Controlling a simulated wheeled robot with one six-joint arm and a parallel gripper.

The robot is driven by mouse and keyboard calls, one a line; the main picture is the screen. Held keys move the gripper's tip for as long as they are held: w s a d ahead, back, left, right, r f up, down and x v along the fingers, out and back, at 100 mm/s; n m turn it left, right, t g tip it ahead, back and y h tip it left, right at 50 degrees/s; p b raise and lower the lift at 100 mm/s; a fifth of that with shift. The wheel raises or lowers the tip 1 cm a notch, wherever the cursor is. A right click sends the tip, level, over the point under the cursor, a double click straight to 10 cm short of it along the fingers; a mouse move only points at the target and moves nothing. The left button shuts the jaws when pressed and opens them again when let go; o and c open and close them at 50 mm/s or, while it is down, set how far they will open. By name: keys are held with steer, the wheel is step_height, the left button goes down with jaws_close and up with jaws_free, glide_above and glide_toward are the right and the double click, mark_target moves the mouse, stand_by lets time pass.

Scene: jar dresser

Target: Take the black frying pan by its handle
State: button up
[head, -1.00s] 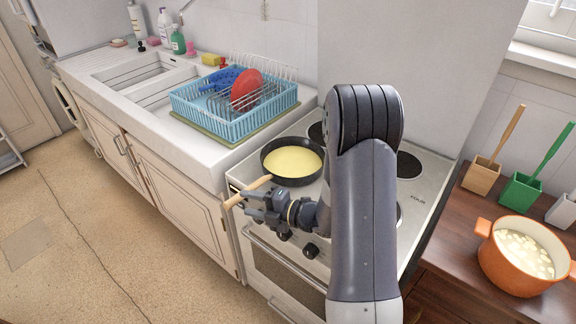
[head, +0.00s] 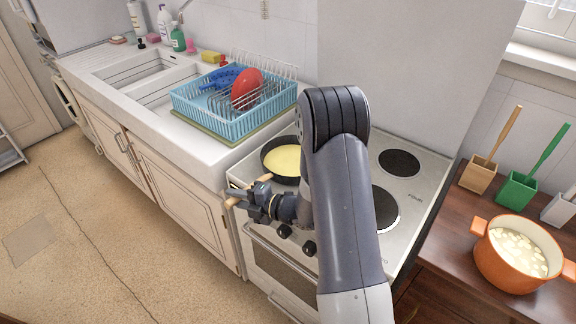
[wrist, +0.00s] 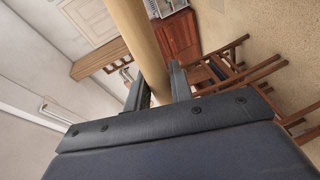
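The wrist view shows the handle (wrist: 139,45) running between two fingers that stand apart. A narrow dark gap seems to show beside the handle, so firm contact is not visible. My arm hides part of the pan.
The white stove (head: 423,190) has bare burners to the right. A blue dish rack (head: 215,122) with a red dish (head: 247,88) stands by the sink at left. An orange pot (head: 487,256) stands on the wooden counter (head: 437,240) at right.

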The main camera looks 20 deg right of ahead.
jaws_close()
steer(key=shift+r, duration=0.2)
